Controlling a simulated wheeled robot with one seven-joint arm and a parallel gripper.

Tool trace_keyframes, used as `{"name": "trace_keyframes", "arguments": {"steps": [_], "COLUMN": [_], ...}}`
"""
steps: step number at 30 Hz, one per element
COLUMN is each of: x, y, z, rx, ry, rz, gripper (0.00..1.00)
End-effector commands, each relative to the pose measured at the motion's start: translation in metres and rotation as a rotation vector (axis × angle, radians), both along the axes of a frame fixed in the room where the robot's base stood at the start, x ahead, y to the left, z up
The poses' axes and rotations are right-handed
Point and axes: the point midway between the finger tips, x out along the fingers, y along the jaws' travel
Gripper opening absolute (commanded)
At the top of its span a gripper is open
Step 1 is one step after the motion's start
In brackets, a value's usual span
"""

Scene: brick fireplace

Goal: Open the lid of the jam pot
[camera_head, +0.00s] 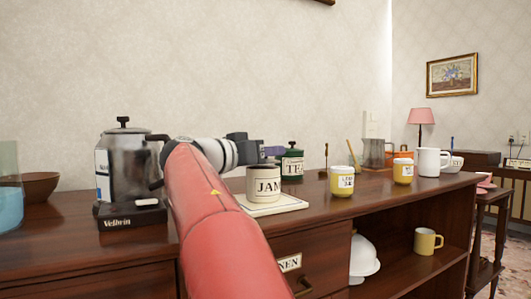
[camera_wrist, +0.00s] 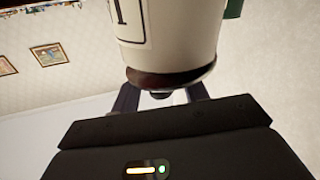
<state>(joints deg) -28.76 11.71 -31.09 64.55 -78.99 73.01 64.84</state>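The jam pot (camera_head: 264,185) is cream with a black-framed JAM label. It stands upright on a white tile (camera_head: 285,205) on the wooden sideboard. My gripper (camera_head: 272,151) is just above the pot's top, reaching in from the left. In the wrist view the scene is upside down and the pot (camera_wrist: 170,30) fills the top centre. Its dark brown lid (camera_wrist: 170,80) sits on the pot with no visible gap. A small knob shows between my two spread fingers (camera_wrist: 160,97). They look apart, with light gaps beside the knob.
A green TEA canister (camera_head: 291,164) stands close behind the pot on the right. The sideboard between pot and mugs is mostly clear.

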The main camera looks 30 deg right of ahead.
Motion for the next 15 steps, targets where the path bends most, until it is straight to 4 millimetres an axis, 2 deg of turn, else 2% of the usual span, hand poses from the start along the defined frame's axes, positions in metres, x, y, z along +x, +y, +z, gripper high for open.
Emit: {"name": "trace_keyframes", "arguments": {"steps": [1,9,15], "x": [0.0000,0.0000,0.0000], "y": [0.0002,0.0003,0.0004], "z": [0.0000,0.0000,0.0001], "rx": [0.000,0.000,0.000], "ry": [0.000,0.000,0.001], "rz": [0.000,0.000,0.000], "gripper": [0.37,0.02,0.00]}}
